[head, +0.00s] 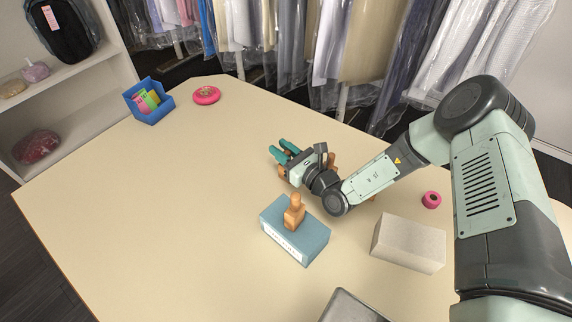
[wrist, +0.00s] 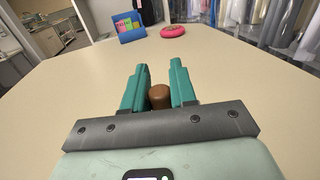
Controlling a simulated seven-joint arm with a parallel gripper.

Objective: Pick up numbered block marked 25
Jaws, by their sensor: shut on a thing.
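My gripper (head: 284,152) is in the middle of the table, with its teal fingers pointing to the far left. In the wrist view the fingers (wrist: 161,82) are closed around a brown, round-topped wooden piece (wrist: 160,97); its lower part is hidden. Small upright pieces in green, pink and yellow (head: 149,100) stand in a blue open bin (head: 154,116) at the far left, well away from my gripper. They have dark marks too small to read. I cannot make out a block marked 25.
A blue-grey box (head: 309,238) with a wooden figure (head: 294,212) on it stands near my gripper. A pink ring dish (head: 206,96) is beside the bin. The left table is clear.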

